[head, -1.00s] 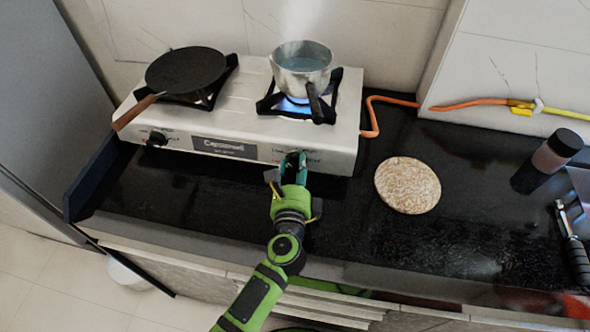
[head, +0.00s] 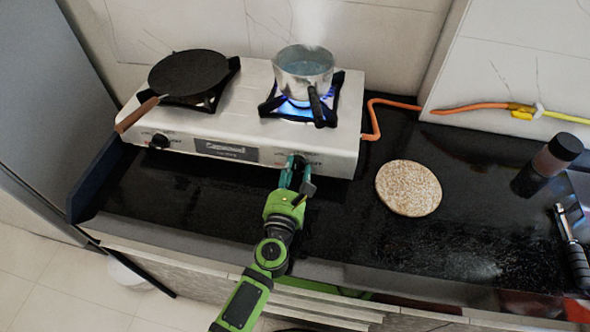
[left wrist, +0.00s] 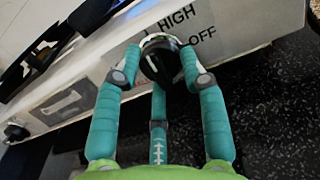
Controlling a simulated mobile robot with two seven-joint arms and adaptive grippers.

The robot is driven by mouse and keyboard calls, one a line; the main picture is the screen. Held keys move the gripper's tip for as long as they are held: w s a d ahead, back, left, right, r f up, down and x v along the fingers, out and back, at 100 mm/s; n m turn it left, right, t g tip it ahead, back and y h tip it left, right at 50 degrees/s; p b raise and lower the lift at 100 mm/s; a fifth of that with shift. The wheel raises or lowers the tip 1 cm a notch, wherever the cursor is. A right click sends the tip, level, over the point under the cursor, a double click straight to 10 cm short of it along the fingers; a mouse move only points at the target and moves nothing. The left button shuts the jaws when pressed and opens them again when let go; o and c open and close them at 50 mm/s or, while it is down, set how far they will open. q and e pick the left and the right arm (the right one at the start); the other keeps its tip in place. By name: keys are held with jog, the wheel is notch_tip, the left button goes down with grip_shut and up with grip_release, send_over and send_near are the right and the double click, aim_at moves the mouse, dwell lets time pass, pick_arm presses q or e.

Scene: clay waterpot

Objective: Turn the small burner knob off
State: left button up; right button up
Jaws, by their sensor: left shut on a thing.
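A white two-burner stove (head: 238,110) stands on the black counter. A metal pot (head: 303,72) of steaming water sits on its right burner (head: 270,105), where a blue flame (head: 296,109) burns. My left gripper (head: 296,168) is at the right end of the stove's front panel. In the left wrist view its teal fingers (left wrist: 158,66) are shut around the sides of a dark round knob (left wrist: 162,52). HIGH and OFF labels (left wrist: 190,28) show beside this knob. In the head view the gripper mostly hides the knob. My right gripper is not in view.
A black pan (head: 188,72) with a wooden handle sits on the left burner, above another black knob (head: 159,141). An orange hose (head: 400,101) runs right from the stove.

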pick_arm(q)
jog(key=m, duration=0.1)
jog(key=m+p, duration=0.1)
jog(key=m, duration=0.1)
jog(key=m+h, duration=0.1)
jog(key=m, duration=0.1)
jog(key=shift+w+a+r+p, duration=0.1)
jog(key=shift+r+p, duration=0.25)
jog(key=shift+r, duration=0.05)
jog(key=m+p, duration=0.2)
jog(key=m, duration=0.3)
jog(key=shift+r+g+h, duration=0.1)
jog(key=shift+g+h, duration=0.3)
jog(key=m+p, duration=0.2)
jog(key=m, duration=0.3)
jog(key=shift+g+p, duration=0.4)
jog(key=shift+w+m+g+p, duration=0.1)
jog(key=shift+m+g+p, duration=0.2)
jog(key=shift+m+p, duration=1.2)
jog(key=shift+m+b, duration=0.4)
jog(key=shift+m, duration=0.3)
jog(key=o, duration=1.1)
jog(key=shift+o, duration=0.2)
jog(key=shift+f, duration=0.2)
